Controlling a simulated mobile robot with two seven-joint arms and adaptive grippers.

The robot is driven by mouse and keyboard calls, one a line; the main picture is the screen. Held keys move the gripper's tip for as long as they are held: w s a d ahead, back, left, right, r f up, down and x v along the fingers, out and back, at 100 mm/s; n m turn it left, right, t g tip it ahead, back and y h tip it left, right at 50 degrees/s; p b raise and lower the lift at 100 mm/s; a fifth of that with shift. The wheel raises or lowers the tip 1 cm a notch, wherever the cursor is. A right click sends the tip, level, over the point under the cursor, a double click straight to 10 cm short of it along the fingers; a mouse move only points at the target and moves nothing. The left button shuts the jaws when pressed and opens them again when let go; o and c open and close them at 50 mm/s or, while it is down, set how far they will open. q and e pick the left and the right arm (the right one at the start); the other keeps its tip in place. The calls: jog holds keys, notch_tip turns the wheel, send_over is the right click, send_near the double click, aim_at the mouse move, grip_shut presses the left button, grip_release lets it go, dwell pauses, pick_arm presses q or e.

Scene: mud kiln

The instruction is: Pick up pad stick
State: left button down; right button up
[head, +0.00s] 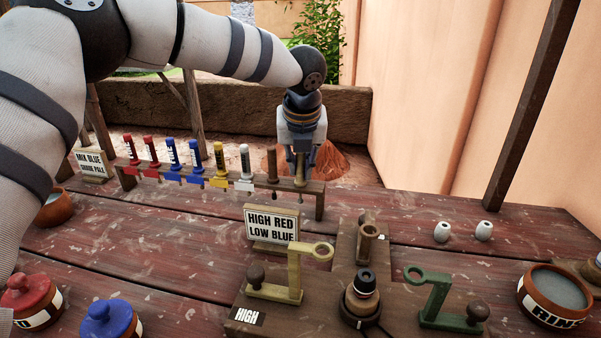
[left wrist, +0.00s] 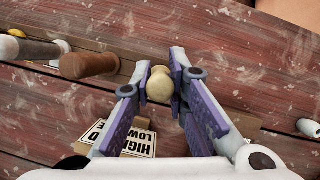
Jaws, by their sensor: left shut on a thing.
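A wooden rack (head: 312,187) holds a row of upright sticks across the back of the table. At its right end stands a stick with a pale wooden handle, the pad stick (head: 301,172) by its place and look, though no label shows. My left gripper (head: 301,160) comes down over it from above, fingers around its handle. In the left wrist view the round pale top of the pad stick (left wrist: 159,88) sits between the fingers of my left gripper (left wrist: 160,92), shut on it. The stick still appears to stand in the rack. My right gripper is not in view.
A brown-handled stick (head: 272,165) stands close left of the gripper, then white (head: 245,162), yellow, blue and red ones. A HIGH RED LOW BLUE sign (head: 272,226) stands in front. Green (head: 438,300) and tan (head: 292,275) ring stands and jars fill the foreground.

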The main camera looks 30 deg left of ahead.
pick_arm(q)
jog(key=shift+r, duration=0.1)
notch_tip(320, 180, up, 10)
jog(key=shift+f, duration=0.1)
dwell(0.3)
jog(key=shift+r, duration=0.2)
jog(key=shift+f, duration=0.15)
jog(key=shift+f, duration=0.1)
